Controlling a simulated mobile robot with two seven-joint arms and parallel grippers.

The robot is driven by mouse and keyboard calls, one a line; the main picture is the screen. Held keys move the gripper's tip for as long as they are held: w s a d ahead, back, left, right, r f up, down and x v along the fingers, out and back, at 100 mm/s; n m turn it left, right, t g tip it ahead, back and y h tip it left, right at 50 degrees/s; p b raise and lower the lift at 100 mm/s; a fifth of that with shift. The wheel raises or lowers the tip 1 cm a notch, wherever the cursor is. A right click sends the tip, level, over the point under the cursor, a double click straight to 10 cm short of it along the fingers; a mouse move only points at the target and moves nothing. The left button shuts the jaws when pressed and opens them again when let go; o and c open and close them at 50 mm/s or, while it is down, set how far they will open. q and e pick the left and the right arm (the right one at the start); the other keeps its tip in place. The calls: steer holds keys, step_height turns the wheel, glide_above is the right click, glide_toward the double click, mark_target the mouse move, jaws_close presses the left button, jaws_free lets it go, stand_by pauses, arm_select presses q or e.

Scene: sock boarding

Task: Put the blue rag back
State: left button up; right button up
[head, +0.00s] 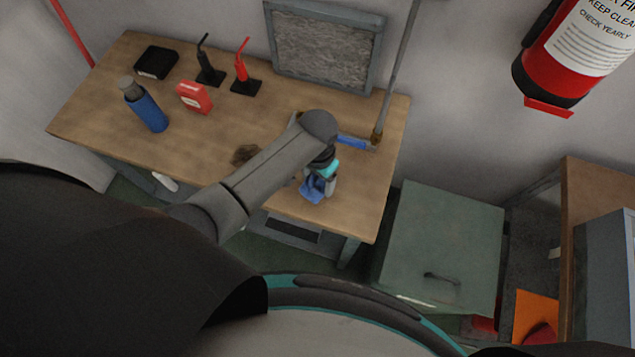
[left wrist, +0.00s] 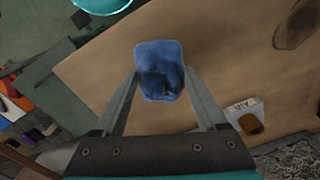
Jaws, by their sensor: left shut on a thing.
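The blue rag (head: 313,191) is a crumpled cloth at the right part of the wooden table (head: 210,135), close to its front edge. My left gripper (head: 320,184) reaches down over it and is shut on it. In the left wrist view the rag (left wrist: 158,70) sits between the two fingertips of the left gripper (left wrist: 160,82), with a dark shaded patch on its near side. Whether the rag touches the table top I cannot tell. My right gripper is not in view.
A dark brown stain (head: 244,154) is left of my arm. A green cabinet (head: 440,245) stands right of the table.

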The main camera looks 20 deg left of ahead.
mark_target(318, 180)
arm_select(q)
steer(key=shift+f, duration=1.1)
steer(key=shift+f, duration=0.1)
steer(key=o, duration=1.3)
step_height(318, 180, up, 12)
steer(key=p, duration=0.2)
steer(key=shift+p, duration=0.4)
